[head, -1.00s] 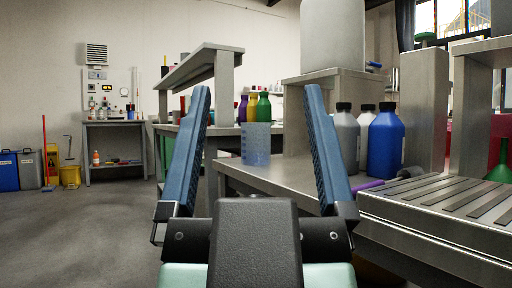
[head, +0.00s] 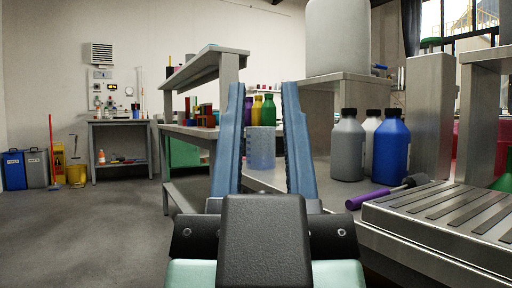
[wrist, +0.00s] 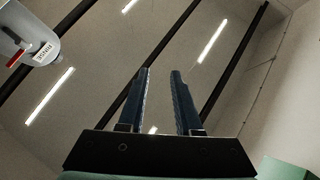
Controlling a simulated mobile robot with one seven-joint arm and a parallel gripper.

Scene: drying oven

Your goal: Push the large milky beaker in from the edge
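The large milky beaker (head: 261,148) is translucent and bluish. It stands upright at the left edge of the steel bench (head: 335,193) in the head view. My gripper (head: 264,92) is in front of it, with its two blue fingers apart, and the beaker shows in the gap between them. I cannot tell whether the fingers touch the beaker. In the wrist view my gripper (wrist: 160,72) has its fingers apart with nothing visible between them; the beaker is not in that view.
Grey (head: 348,147) and blue (head: 390,148) bottles stand right of the beaker. A purple-handled tool (head: 372,198) lies by a ribbed metal unit (head: 450,222). A shelved bench (head: 190,136) is behind. The floor (head: 100,225) at left is clear.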

